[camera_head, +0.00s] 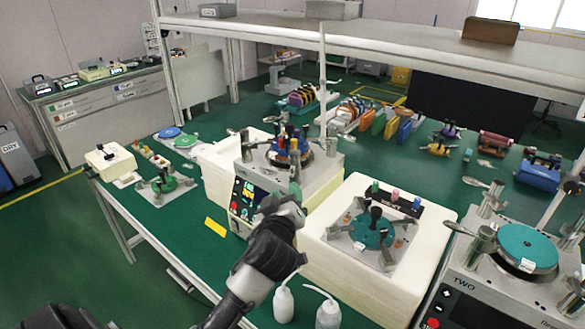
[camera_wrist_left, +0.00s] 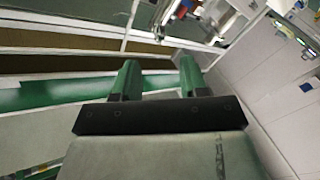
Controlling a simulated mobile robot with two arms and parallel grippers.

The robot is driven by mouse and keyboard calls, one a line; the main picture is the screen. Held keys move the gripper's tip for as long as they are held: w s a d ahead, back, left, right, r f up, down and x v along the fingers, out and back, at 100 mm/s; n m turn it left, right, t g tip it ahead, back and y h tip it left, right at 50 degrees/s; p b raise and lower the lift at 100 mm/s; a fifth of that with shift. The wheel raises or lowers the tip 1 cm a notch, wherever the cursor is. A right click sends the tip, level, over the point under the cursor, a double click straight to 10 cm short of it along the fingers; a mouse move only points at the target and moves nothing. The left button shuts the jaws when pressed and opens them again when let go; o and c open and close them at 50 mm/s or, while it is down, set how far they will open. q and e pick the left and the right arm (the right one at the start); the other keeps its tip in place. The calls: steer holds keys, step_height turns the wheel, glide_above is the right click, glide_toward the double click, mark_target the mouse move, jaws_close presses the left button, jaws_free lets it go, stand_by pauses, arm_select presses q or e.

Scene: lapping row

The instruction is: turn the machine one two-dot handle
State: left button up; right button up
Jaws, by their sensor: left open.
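Machine one (camera_head: 246,198), a pale box with a lit display and a red button, stands in the middle of the bench. Its round top plate carries several coloured pegs (camera_head: 291,142). A metal handle (camera_head: 246,146) stands at the plate's left and another (camera_head: 331,136) at its right; their dots are too small to make out. My left gripper (camera_head: 296,192) is in front of the machine's right part and hides some of its front. In the left wrist view its two green fingers (camera_wrist_left: 157,80) are apart with nothing between them. My right gripper is not in view.
A white block with a teal disc fixture (camera_head: 372,230) stands right of machine one. Machine two (camera_head: 500,290) is at the far right. Two white squeeze bottles (camera_head: 284,303) stand near the front edge. A thin upright post (camera_head: 322,80) rises behind machine one. A shelf (camera_head: 385,40) spans above.

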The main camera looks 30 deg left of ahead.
mark_target(293, 167)
arm_select(q)
steer(key=p+x, duration=0.2)
steer(key=x, duration=0.7)
steer(key=shift+p, duration=0.4)
steer(key=shift+x, duration=0.8)
steer(key=shift+f, duration=0.1)
jaws_close()
